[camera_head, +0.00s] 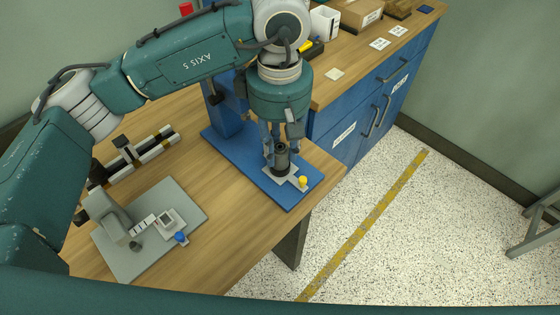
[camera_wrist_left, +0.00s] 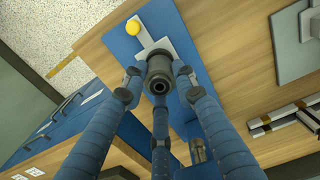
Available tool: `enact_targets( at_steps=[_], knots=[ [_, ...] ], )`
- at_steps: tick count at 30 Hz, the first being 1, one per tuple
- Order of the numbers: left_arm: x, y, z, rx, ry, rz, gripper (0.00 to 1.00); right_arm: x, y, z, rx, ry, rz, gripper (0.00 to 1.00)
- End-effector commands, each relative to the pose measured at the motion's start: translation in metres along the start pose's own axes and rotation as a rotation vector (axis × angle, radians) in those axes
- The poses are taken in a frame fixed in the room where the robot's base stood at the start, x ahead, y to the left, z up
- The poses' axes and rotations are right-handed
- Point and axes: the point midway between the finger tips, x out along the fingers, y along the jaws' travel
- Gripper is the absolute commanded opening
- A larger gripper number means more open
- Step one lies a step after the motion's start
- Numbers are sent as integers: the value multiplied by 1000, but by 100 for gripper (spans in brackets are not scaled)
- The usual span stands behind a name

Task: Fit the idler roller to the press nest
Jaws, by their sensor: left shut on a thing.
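The idler roller (camera_head: 282,158) is a dark, hollow cylinder, upright in the fingers of my left gripper (camera_head: 281,150). In the left wrist view the roller (camera_wrist_left: 159,70) shows end-on, with the three blue fingers of the gripper (camera_wrist_left: 159,82) around it. The press nest (camera_head: 270,173) is a light grey plate on the blue press base (camera_head: 238,150). The roller's lower end is at the nest; I cannot tell whether it is fully seated. The nest's plate also shows in the left wrist view (camera_wrist_left: 144,38). My right gripper is not in view.
A yellow knob (camera_head: 303,181) stands beside the nest, near the table's edge. A grey fixture plate (camera_head: 118,255) with a blue knob (camera_head: 181,238) lies front left. A black-and-silver rail (camera_head: 150,148) lies behind it. Blue cabinets (camera_head: 350,140) stand behind on the right.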

Motion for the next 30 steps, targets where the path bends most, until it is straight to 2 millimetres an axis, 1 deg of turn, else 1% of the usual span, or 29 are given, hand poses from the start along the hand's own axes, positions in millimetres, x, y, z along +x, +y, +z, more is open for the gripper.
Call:
enact_targets(
  at_steps=[3, 4, 7, 15, 19, 23, 30],
  knots=[
    [1, 0, 0, 0, 0, 0, 3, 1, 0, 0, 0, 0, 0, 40],
    [1, 0, 0, 0, 0, 0, 30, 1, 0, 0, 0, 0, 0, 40],
    [1, 0, 0, 0, 0, -1, 50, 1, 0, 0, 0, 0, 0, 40],
    [1, 0, 0, 0, 0, -1, 50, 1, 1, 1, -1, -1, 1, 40],
    [-6, 0, 0, 0, 0, 1, 50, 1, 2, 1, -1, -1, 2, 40],
    [-27, 1, 0, 0, 1, 3, 50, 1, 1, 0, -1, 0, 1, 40],
    [-79, 1, 0, -1, 1, 3, 50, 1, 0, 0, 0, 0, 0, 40]
  ],
)
